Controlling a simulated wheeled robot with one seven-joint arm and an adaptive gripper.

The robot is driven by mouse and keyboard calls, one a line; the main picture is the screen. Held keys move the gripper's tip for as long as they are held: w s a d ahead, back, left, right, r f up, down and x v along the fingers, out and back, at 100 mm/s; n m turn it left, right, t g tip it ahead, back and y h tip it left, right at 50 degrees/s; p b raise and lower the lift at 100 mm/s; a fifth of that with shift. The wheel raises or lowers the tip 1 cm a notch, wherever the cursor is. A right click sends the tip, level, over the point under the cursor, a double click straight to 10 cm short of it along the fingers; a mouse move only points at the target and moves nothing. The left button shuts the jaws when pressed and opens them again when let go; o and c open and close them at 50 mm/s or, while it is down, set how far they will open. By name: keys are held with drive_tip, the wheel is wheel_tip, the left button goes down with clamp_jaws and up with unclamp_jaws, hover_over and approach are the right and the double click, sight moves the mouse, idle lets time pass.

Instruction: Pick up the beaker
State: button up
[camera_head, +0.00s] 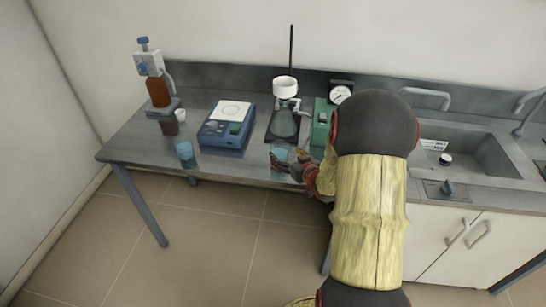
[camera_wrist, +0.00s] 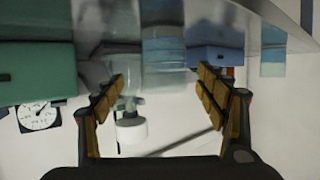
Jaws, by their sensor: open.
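A clear beaker with blue liquid (camera_head: 280,153) stands near the front edge of the grey bench, right at my gripper. In the wrist view, which is upside down, this beaker (camera_wrist: 164,50) appears between and just beyond the two fingertips. My gripper (camera_wrist: 160,80) is open, with one padded finger on each side and a gap between them. In the head view my gripper (camera_head: 286,164) reaches in low from the right, partly overlapping the beaker. Contact cannot be made out. A second blue beaker (camera_head: 184,150) stands farther left; it also shows in the wrist view (camera_wrist: 272,50).
Behind the beaker stands a flask (camera_head: 285,124) with a white funnel (camera_head: 285,87). A blue instrument (camera_head: 227,127) is to the left, a green box (camera_head: 321,125) and a round gauge (camera_head: 340,94) to the right. A brown bottle device (camera_head: 155,85) is far left. A sink (camera_head: 465,150) is right.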

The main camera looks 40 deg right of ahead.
sight(276, 146)
drive_tip(key=x, duration=0.1)
drive_tip(key=b+x, duration=0.1)
drive_tip(key=x, duration=0.1)
drive_tip(key=b+x, duration=0.1)
drive_tip(key=shift+w+a+r, duration=0.15)
drive_tip(key=shift+w+a, duration=0.05)
drive_tip(key=shift+w, duration=0.35)
drive_tip(key=shift+w+d, duration=0.15)
drive_tip(key=shift+w, duration=0.15)
drive_tip(key=c, duration=0.3)
drive_tip(key=c, duration=1.1)
drive_tip(key=shift+c, duration=0.2)
